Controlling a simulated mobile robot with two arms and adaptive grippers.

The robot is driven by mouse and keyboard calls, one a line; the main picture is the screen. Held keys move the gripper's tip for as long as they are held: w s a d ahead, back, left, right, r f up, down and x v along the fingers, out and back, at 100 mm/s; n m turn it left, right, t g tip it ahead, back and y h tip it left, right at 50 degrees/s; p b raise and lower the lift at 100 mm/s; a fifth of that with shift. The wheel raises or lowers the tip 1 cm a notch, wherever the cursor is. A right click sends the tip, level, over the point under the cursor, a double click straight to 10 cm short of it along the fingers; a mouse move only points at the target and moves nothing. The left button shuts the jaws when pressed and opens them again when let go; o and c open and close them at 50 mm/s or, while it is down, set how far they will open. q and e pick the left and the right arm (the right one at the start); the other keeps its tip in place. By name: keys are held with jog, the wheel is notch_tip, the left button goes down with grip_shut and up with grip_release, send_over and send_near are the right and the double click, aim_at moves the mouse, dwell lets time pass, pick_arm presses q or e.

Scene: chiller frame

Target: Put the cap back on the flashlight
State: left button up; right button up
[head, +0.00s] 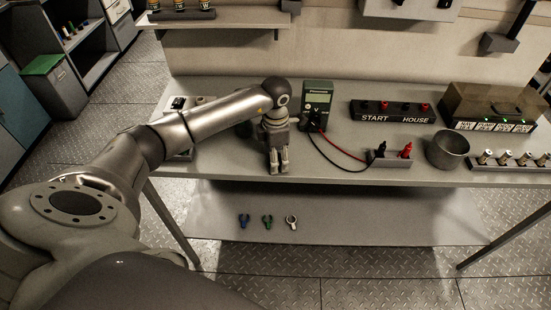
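My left gripper (279,170) points down over the front part of the bench, left of the green multimeter. Its two fingers show close together, and I see nothing between them. The view is too small to tell whether they are open or shut. I cannot make out a flashlight or its cap for sure. Some small items (178,103) lie at the bench's left end, partly behind my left arm. My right gripper is not in view.
A multimeter (317,101) with red and black leads stands on the bench (330,167). To its right are a START/HOUSE box (392,112), a probe holder (390,161), a metal cup (447,151) and a rack (512,163). Several small clips (267,221) lie on the lower shelf.

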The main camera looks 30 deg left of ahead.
pick_arm(q)
jog(key=c, duration=0.7)
jog(key=shift+r+b, duration=0.45)
jog(key=shift+r, duration=0.15)
jog(key=shift+s+d+r+b, duration=0.65)
jog(key=shift+s+d+r, duration=0.8)
jog(key=shift+d+r, duration=0.5)
jog(key=shift+s+d+r+b, duration=0.7)
jog(key=shift+s+d+r, duration=0.7)
jog(key=shift+d+r, duration=0.5)
jog(key=shift+s+d+r+b, duration=0.65)
jog(key=shift+s+d+r, duration=0.95)
jog(key=shift+r, duration=0.5)
jog(key=shift+w+d, duration=0.1)
jog(key=shift+w, duration=0.1)
